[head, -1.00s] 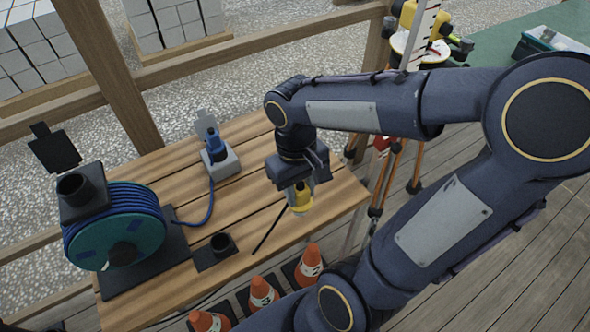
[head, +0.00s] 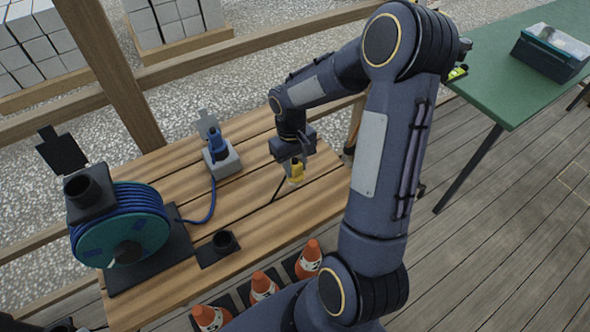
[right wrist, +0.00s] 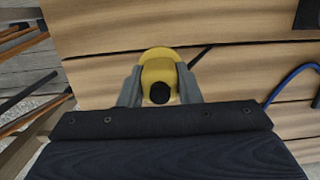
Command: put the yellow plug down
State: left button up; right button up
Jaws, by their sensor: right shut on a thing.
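The yellow plug (head: 296,172) is between the fingers of my right gripper (head: 294,170), above the right part of the wooden table (head: 327,200). In the right wrist view the plug (right wrist: 160,75) sits between both grey fingers (right wrist: 160,88), and the gripper is shut on it. A black cable runs from the plug's side over the table boards. I cannot tell whether the plug touches the table. My left gripper is not in view.
A blue plug (head: 217,142) stands in a grey socket block (head: 222,163) left of my right gripper. Orange cones (head: 264,286) stand at the front. The table's right part is bare.

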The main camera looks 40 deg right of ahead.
aim_at(295, 172)
jog(key=shift+f, duration=1.5)
jog(key=shift+f, duration=0.15)
jog(key=shift+f, duration=0.15)
jog(key=o, duration=1.1)
